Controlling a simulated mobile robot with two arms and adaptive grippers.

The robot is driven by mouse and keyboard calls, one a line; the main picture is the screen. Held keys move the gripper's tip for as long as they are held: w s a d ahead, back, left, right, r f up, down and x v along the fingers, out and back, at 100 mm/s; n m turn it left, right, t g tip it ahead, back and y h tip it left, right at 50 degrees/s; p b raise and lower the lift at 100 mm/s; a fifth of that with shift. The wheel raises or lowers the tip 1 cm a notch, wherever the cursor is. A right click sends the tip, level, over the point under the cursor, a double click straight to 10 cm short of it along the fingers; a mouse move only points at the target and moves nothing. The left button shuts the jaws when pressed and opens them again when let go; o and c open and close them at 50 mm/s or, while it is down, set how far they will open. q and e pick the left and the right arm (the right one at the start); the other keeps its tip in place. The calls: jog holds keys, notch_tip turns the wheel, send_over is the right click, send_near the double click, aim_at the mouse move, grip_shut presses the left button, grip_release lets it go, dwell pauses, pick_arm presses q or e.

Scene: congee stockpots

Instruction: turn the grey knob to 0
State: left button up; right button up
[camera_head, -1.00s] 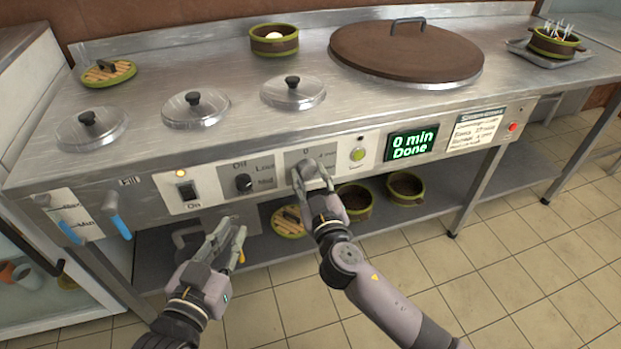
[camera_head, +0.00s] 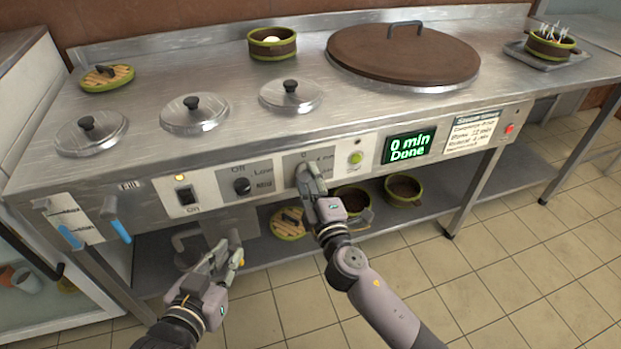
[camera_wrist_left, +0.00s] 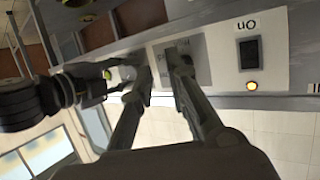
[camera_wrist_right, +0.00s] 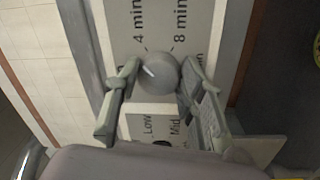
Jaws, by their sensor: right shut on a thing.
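The grey knob (camera_wrist_right: 158,73) is on the stove's front panel, between the two fingers of my right gripper (camera_wrist_right: 156,80), which is shut on it. In the right wrist view its white mark points to the upper left, between the left side and the "4 min" label (camera_wrist_right: 139,28). In the head view my right gripper (camera_head: 306,172) covers most of the knob, and "0" is printed above it. My left gripper (camera_head: 228,254) is open and empty, below and in front of the panel. Its parted fingers also show in the left wrist view (camera_wrist_left: 155,68).
A black knob (camera_head: 242,186) marked Off, Low and Mid and an On switch (camera_head: 187,196) are left of the grey knob. A green button (camera_head: 355,158) and a display (camera_head: 409,147) reading "0 min Done" are right of it. Bowls (camera_head: 403,190) stand on the lower shelf.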

jog(key=n+p, duration=0.1)
jog(key=n, duration=0.5)
jog(key=shift+r+y+p, duration=0.15)
jog(key=shift+y+p, duration=0.15)
jog(key=shift+y, duration=0.1)
jog(key=n+p, duration=0.1)
jog(key=n, duration=0.2)
jog(key=shift+n+g, duration=0.3)
jog(key=shift+n, duration=0.1)
pick_arm(q)
jog(key=s+a+f+g+y, duration=0.2)
jog(key=s+a+f+g, duration=0.2)
jog(key=s+f+g, duration=0.4)
jog(key=shift+s+a+f+n, duration=0.3)
jog(key=shift+s+f, duration=0.4)
jog(key=shift+s, duration=1.1)
pick_arm(e)
jog(key=shift+n, duration=0.4)
jog(key=o, duration=1.2)
jog(key=shift+c, duration=0.2)
